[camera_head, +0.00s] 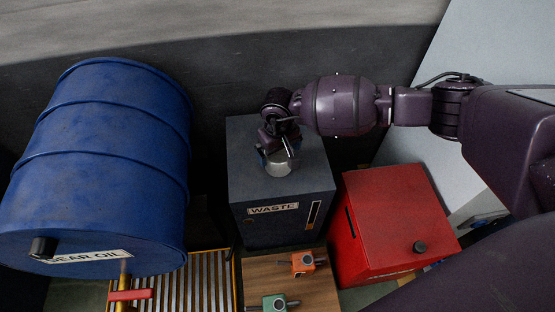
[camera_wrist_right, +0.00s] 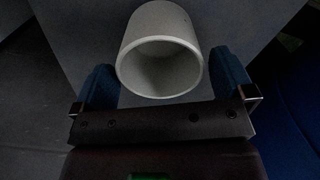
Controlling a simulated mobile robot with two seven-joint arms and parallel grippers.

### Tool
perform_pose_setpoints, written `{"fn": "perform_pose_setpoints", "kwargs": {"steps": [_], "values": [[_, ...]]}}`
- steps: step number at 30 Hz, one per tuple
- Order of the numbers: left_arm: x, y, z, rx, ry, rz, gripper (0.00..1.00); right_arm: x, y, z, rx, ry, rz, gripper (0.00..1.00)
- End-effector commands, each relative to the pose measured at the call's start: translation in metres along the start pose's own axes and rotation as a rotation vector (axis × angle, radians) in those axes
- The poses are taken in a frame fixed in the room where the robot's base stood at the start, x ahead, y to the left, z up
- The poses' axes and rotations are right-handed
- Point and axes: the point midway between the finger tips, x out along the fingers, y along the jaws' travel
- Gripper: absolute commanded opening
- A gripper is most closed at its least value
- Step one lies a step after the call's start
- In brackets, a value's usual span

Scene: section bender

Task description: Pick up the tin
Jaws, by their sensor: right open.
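The tin (camera_head: 282,166) is a small grey cylinder on top of the dark waste bin (camera_head: 240,180). In the right wrist view the tin (camera_wrist_right: 160,25) shows its round open mouth towards the camera, and it looks empty. My right gripper (camera_head: 277,150) is right at the tin and partly covers it in the head view. In the right wrist view its two blue-padded fingers (camera_wrist_right: 165,78) are open, one on each side of the tin's near end, with a gap visible at least on the left. My left gripper is not in view.
A large blue gear oil drum (camera_head: 110,150) lies to the left above a slatted grate (camera_head: 195,285). A red box (camera_head: 395,220) stands to the right of the bin. A wooden surface (camera_head: 275,272) in front holds an orange tool (camera_head: 302,263) and a green tool (camera_head: 274,303).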

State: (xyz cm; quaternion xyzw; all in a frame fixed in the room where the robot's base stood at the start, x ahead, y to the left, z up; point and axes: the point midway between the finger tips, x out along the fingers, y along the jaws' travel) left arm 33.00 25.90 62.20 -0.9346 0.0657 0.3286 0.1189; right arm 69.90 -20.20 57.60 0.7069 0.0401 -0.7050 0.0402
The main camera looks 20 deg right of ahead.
Motion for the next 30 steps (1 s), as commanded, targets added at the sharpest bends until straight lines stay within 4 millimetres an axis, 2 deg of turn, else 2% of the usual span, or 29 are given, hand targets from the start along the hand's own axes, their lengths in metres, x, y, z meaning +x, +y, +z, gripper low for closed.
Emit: {"fn": "perform_pose_setpoints", "kwargs": {"steps": [1, 4, 12, 14, 22, 30], "values": [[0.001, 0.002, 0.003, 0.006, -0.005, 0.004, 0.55, 0.017, -0.001, 0.004, 0.000, -0.011, -0.002, 1.00], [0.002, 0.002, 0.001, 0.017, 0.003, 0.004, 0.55, 0.028, -0.001, 0.003, 0.002, -0.010, -0.002, 1.00], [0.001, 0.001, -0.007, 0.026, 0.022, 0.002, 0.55, 0.028, 0.000, 0.001, 0.001, -0.001, 0.000, 1.00], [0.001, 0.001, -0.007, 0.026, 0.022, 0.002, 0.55, 0.027, 0.000, 0.001, 0.001, -0.001, 0.000, 0.94], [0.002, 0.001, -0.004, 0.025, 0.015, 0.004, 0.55, 0.028, 0.000, 0.001, 0.001, -0.002, 0.000, 0.54], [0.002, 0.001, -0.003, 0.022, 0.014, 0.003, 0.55, 0.025, 0.000, 0.001, 0.001, -0.001, 0.000, 0.54]]}}
